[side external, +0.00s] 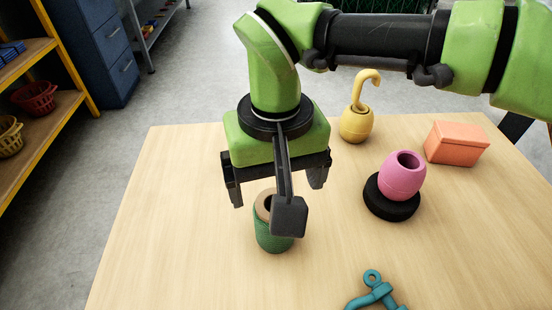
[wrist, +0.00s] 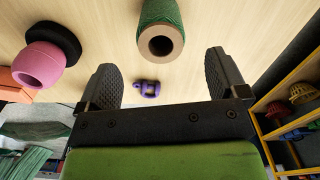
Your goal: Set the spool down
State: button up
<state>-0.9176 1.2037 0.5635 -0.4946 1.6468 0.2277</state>
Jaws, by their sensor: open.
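The spool (side external: 272,236) is wound with green twine around a tan hollow core and stands upright on the wooden table (side external: 180,250). In the side view, my wrist camera mount hides part of its top. My gripper (side external: 276,190) is open above the table, with a finger to either side of the spool's line and nothing between them. In the wrist view, the spool (wrist: 160,20) shows its open core end, beyond the gap between the open fingers (wrist: 163,62). No finger appears to touch it.
A pink pot (side external: 402,178) rests on a black disc (side external: 391,207). A yellow hooked weight (side external: 356,124), an orange box (side external: 457,143) and a teal shackle (side external: 376,292) are also on the table. A purple shackle (wrist: 147,88) shows in the wrist view. The table's left side is clear.

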jog(key=shift+r, duration=1.6)
jog(key=w+d+r+m+t+y, duration=0.2)
jog(key=w+d+r, duration=0.1)
jog(key=d+r, duration=1.4)
jog(key=s+d+r+m+t, duration=0.2)
jog(key=s+d, duration=0.5)
jog(key=d, duration=0.3)
jog(key=s+d+f+m+t, duration=0.2)
jog(key=s+d+f, duration=0.3)
jog(key=s, duration=0.4)
jog(key=shift+d+t, duration=0.6)
